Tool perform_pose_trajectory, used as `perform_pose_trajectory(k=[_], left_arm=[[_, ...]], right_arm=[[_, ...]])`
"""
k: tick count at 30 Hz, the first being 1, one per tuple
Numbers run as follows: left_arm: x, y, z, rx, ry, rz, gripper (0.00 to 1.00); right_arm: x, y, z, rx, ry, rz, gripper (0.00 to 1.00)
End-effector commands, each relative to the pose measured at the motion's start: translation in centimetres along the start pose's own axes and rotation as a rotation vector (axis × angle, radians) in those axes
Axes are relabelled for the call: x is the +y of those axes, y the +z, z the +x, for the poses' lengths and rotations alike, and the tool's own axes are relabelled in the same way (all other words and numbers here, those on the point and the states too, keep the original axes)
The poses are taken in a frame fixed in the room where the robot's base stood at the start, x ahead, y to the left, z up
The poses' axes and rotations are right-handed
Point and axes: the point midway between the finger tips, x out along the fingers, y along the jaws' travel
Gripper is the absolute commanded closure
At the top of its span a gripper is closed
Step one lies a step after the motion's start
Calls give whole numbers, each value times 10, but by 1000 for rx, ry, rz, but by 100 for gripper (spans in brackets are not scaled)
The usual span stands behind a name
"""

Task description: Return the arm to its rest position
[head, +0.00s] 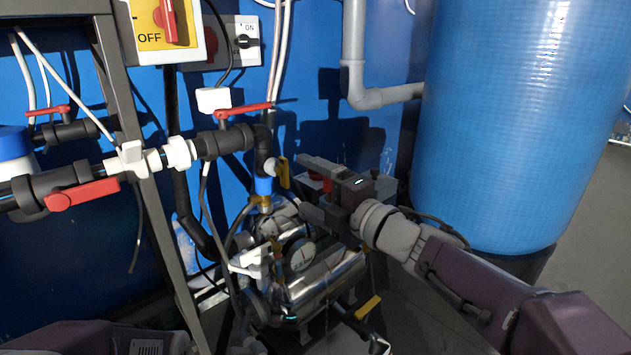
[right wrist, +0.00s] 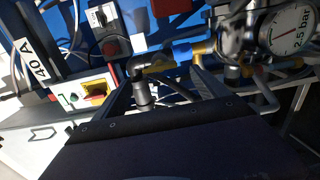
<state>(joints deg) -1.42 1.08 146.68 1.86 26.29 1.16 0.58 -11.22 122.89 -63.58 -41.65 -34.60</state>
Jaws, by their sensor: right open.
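My right arm (head: 460,275) reaches in from the lower right of the head view. Its gripper (head: 302,184) is open, with its two fingers pointing left and apart. Nothing shows between them. The fingertips are in front of or close to a small yellow valve handle (head: 283,172); I cannot tell whether they touch it. They are above the shiny metal pump (head: 325,275). My left gripper is out of view; only part of my left arm shows at the lower left.
A large blue tank (head: 515,120) stands at the right behind my arm. Black pipes with red levers (head: 243,110) cross the left, beside a grey frame post (head: 150,200). A switch box (head: 160,30) is above. A gauge (right wrist: 290,27) shows in the wrist view.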

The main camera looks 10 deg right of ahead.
Motion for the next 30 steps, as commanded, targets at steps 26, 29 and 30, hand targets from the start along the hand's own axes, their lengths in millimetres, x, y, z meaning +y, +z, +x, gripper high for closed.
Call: perform_pose_trajectory(k=[26,29,30], left_arm=[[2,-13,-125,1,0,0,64],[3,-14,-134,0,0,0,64],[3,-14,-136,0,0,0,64]], right_arm=[[-71,69,-38,-466,-322,682,16],[-133,77,-83,-739,-456,969,16],[-155,74,-102,-840,-503,1068,16]])
